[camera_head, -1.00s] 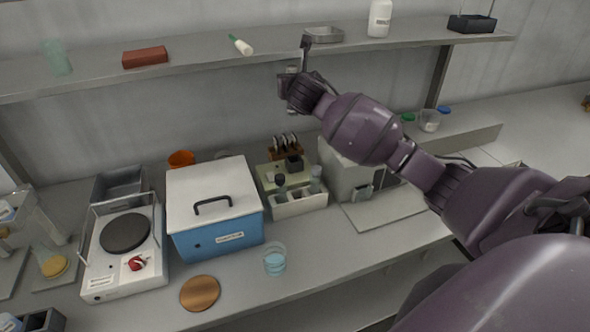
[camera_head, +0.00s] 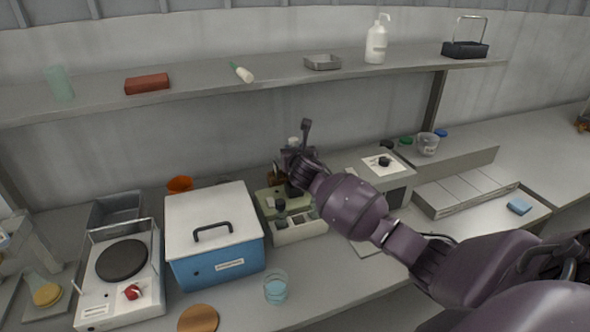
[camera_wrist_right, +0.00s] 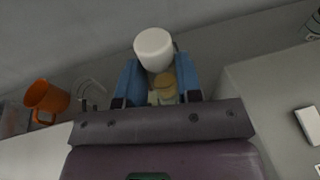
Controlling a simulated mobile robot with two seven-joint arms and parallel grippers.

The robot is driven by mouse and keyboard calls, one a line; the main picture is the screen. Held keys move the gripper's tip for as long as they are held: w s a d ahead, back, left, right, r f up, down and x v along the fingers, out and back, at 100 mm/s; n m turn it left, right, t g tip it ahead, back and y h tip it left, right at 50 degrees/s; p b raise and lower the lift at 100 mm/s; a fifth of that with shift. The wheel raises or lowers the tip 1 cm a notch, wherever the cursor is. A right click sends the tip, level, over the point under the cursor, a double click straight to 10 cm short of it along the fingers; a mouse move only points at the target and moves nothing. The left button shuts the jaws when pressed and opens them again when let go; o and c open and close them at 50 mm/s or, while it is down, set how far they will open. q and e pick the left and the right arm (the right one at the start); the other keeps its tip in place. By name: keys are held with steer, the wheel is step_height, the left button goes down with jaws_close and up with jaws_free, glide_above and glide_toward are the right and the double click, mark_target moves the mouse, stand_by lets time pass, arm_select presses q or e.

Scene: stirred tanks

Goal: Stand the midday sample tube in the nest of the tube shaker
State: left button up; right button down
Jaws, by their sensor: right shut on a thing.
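My right gripper (camera_head: 292,160) is shut on the sample tube. The tube's white cap (camera_wrist_right: 154,48) shows between the blue fingertips in the wrist view, and a small pale cap (camera_head: 293,142) shows above the gripper in the head view. The tube's body is mostly hidden. My left gripper is not in view.
An orange cup (camera_wrist_right: 46,97) is behind. The shelf (camera_head: 200,82) runs above.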

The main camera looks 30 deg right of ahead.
steer(key=shift+f+b, duration=0.4)
steer(key=shift+f, duration=2.4)
steer(key=shift+f, duration=0.1)
steer(key=c, duration=0.8)
jaws_free()
steer(key=p+v, duration=0.1)
steer(key=v, duration=1.1)
